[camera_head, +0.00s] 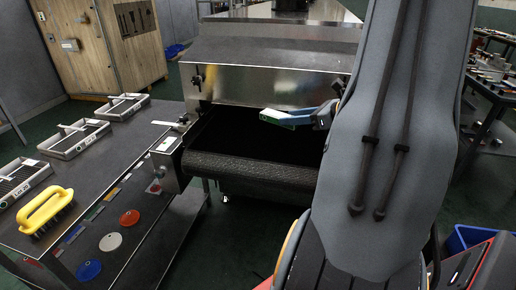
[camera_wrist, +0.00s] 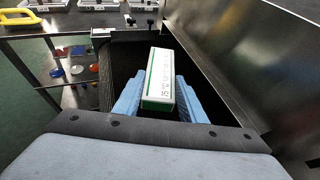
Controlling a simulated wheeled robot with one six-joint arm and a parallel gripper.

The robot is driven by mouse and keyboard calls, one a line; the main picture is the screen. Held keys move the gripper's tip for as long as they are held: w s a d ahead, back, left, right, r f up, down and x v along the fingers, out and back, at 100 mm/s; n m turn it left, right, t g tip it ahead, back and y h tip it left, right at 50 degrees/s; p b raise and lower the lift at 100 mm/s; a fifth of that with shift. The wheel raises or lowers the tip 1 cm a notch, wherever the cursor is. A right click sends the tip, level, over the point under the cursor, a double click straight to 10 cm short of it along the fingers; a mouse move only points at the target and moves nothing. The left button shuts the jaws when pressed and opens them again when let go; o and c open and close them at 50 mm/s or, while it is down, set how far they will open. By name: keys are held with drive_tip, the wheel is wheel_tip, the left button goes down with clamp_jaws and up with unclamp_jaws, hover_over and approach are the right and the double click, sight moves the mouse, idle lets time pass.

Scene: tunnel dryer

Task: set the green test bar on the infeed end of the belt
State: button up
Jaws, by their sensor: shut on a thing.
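The green test bar (camera_wrist: 160,78), a white box-like bar with green edges and dark print, is held between the blue fingers of my gripper (camera_wrist: 160,105) in the wrist view. In the head view the bar (camera_head: 279,117) sticks out of my gripper (camera_head: 305,118) to the left, over the black belt (camera_head: 250,150). The belt's infeed end is the rounded front roller (camera_head: 245,168), in front of the metal dryer hood. A gap under the bar cannot be judged clearly. My arm hides the belt's right side.
The steel hood (camera_head: 265,75) rises close behind the gripper. A blue bin (camera_head: 470,238) is at the lower right.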

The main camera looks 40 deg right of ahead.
sight(292, 151)
drive_tip(key=shift+s+d+f, duration=0.15)
drive_tip(key=shift+s+d, duration=0.1)
drive_tip(key=shift+d, duration=0.05)
drive_tip(key=shift+f, duration=4.8)
drive_tip(key=shift+f, duration=0.15)
drive_tip(key=o, duration=1.1)
